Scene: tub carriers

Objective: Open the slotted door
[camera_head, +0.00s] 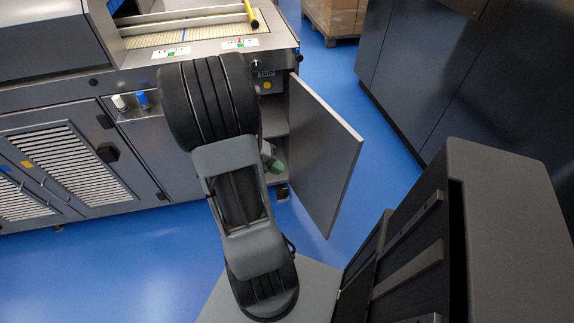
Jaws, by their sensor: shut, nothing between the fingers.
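A slotted door (112,176) with pale horizontal slats is in the front of the grey machine at left. It looks shut, flush with the machine's front. A black latch (108,153) sits near its right edge. Another slotted panel (18,203) is farther left, partly cut off by the picture edge. My arm rises through the middle of the view, right of the slotted door. My gripper is not visible; the arm's own links hide the area behind them.
A plain grey door (318,155) stands swung open at the machine's right end, close to my arm. A dark cabinet (470,75) stands at right. A pallet with boxes (335,18) is at the back. Blue floor (130,275) is clear before the machine.

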